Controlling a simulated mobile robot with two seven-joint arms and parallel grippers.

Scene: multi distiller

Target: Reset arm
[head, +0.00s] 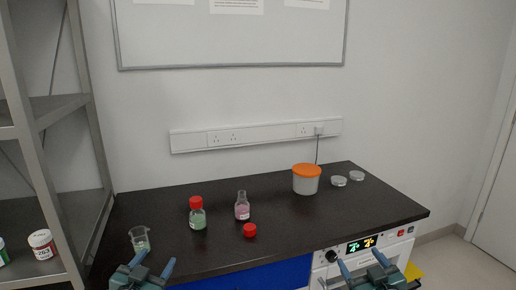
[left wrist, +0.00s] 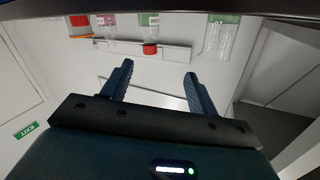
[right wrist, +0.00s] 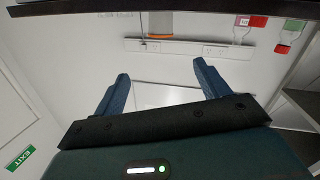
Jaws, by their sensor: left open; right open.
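My left gripper (head: 152,268) is open and empty in front of the table's near left edge in the head view. Its two spread fingers also show in the left wrist view (left wrist: 159,85), with nothing between them. My right gripper (head: 360,264) is open and empty in front of the table's near right part, before the white device panel. Its spread fingers show in the right wrist view (right wrist: 158,85), also with nothing between them. Neither gripper touches any object that I can see.
A metal shelf (head: 65,104) stands at left.

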